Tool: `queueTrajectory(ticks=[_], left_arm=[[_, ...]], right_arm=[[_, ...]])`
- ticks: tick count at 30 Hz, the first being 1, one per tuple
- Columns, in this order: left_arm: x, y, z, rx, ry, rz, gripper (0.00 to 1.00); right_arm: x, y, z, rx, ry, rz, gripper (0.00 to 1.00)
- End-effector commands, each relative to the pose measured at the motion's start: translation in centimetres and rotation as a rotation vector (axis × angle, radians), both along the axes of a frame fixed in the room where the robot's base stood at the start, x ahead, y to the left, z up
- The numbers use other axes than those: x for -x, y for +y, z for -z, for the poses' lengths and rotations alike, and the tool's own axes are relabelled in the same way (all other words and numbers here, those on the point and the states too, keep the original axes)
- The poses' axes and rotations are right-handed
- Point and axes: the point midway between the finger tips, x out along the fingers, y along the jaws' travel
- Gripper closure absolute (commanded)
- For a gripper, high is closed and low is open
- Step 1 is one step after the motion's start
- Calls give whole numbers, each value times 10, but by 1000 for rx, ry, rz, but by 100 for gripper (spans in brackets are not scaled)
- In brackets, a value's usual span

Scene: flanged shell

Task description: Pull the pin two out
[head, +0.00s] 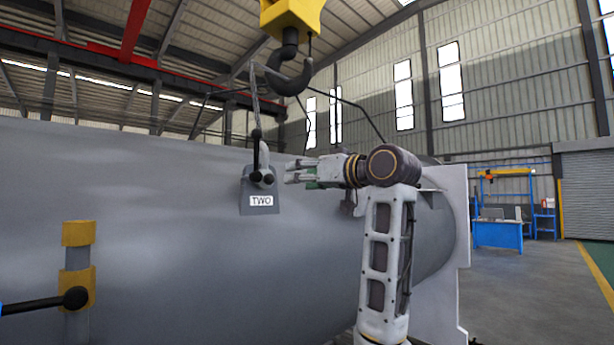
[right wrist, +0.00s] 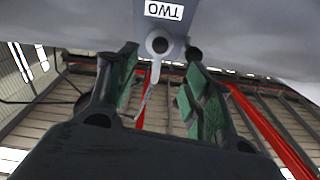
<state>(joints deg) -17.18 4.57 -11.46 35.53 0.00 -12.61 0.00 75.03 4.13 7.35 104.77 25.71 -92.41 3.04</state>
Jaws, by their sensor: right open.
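The grey lug plate labelled TWO (head: 261,203) stands on the side of the large grey shell. At its top is pin two, with a dark round end (head: 268,179) beside the shackle. In the right wrist view the label is upside down, and the pin's round end (right wrist: 159,44) shows below it. My right gripper (head: 291,171) is open and comes from the right, just beside the pin. In the wrist view its green-padded fingers (right wrist: 160,60) stand on either side of the pin's end, with a gap. My left gripper is not in view.
A sling runs from the shackle up to a black crane hook (head: 291,75) under a yellow block. The grey shell (head: 150,190) fills the left. A yellow clamp (head: 78,235) and a black-knobbed lever (head: 75,298) are at lower left. Open floor lies at right.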

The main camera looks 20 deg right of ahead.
Motion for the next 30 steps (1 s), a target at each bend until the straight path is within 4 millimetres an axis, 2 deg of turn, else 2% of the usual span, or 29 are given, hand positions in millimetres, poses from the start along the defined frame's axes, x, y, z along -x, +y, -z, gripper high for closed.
queueTrajectory(ticks=[30], left_arm=[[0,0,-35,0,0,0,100]], right_arm=[[-108,40,-1,0,2,-1,49]])
